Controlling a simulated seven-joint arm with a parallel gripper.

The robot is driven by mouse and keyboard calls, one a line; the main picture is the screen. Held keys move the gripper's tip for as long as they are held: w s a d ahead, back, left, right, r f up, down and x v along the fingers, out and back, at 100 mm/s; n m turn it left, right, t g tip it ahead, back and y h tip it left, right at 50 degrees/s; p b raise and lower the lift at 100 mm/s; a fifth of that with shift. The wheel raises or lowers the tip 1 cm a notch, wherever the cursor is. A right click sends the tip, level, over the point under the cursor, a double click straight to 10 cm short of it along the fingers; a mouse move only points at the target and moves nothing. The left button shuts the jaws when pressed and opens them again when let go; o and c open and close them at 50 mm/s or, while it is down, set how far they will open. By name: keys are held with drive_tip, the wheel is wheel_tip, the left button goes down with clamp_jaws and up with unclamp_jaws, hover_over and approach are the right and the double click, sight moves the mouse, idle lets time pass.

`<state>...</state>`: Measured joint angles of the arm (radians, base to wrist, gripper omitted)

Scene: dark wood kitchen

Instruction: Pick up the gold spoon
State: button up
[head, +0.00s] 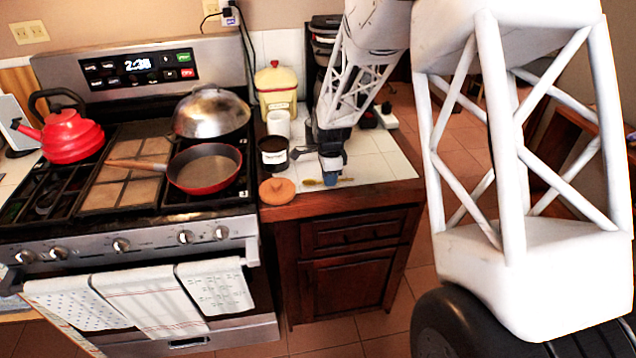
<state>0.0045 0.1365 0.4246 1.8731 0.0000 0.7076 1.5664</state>
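The gold spoon (313,182) lies on the white tiled counter (385,172) near its front edge, in the head view. Its middle is hidden behind my gripper's tip, and a thin part of it shows on either side. My gripper (331,178) points down over the spoon, with its bluish fingertips low at the counter. The fingers overlap in this view, so I cannot tell whether they are apart or closed on the spoon.
A dark labelled canister (273,154) and a round terracotta lid (277,190) stand left of my gripper. A white cup (278,122) and a cream canister (276,88) are behind. The stove holds a red pan (204,168). The counter's right side is mostly clear.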

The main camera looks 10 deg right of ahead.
clamp_jaws()
drive_tip(key=shift+r, duration=0.2)
drive_tip(key=shift+r, duration=0.5)
drive_tip(key=shift+s+r, duration=0.15)
drive_tip(key=shift+r, duration=0.5)
drive_tip(key=shift+s+r, duration=0.15)
drive_tip(key=shift+r, duration=0.45)
drive_tip(key=s+r, duration=0.1)
drive_tip(key=s, duration=1.4)
drive_tip(key=shift+s+r, duration=0.2)
